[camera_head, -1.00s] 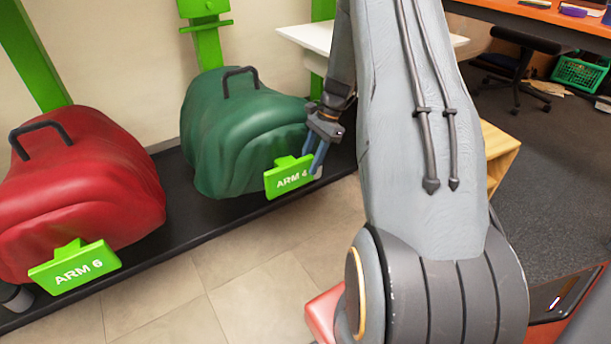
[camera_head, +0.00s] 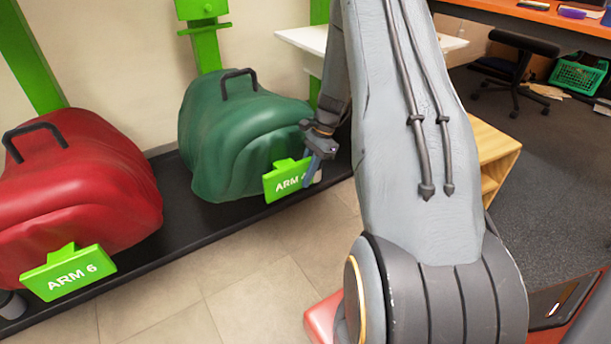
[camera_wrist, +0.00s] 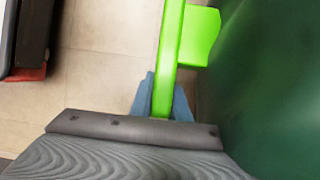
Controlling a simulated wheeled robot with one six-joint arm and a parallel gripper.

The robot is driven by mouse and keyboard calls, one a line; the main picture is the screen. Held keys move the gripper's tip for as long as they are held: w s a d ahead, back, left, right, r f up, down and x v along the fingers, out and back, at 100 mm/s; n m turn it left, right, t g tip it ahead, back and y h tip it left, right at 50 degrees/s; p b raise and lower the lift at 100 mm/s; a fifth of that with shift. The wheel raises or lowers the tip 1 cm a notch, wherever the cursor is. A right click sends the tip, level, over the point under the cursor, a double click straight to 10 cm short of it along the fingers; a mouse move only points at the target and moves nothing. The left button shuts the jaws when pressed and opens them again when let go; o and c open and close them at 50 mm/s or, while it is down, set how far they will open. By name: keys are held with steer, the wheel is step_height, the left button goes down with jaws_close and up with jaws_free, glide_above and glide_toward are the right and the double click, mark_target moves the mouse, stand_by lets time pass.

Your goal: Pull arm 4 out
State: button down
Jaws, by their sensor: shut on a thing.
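The green plate marked ARM 4 (camera_head: 285,181) stands at the front of the dark green saddle (camera_head: 245,135) in the head view. My gripper (camera_head: 312,172) is at the right end of this plate and covers part of its label. In the wrist view, the plate (camera_wrist: 168,55) runs edge-on between the two blue fingers of my gripper (camera_wrist: 160,97), which are shut on it. The dark green saddle (camera_wrist: 270,80) fills the right of the wrist view. The arm behind the plate is mostly hidden by the saddle.
A red saddle (camera_head: 75,190) with a green ARM 6 plate (camera_head: 68,272) is on the left. Both saddles are over a long black base (camera_head: 190,222). Tiled floor (camera_head: 230,290) in front is free. A wooden box (camera_head: 497,150) stands behind my arm.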

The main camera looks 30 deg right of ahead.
steer(key=shift+s, duration=0.15)
steer(key=s+p, duration=1.2)
steer(key=s, duration=1.1)
steer(key=shift+d+p, duration=0.3)
steer(key=shift+d, duration=0.1)
steer(key=c, duration=1.7)
jaws_free()
steer(key=shift+p+v, duration=1.05)
steer(key=shift+v, duration=2.9)
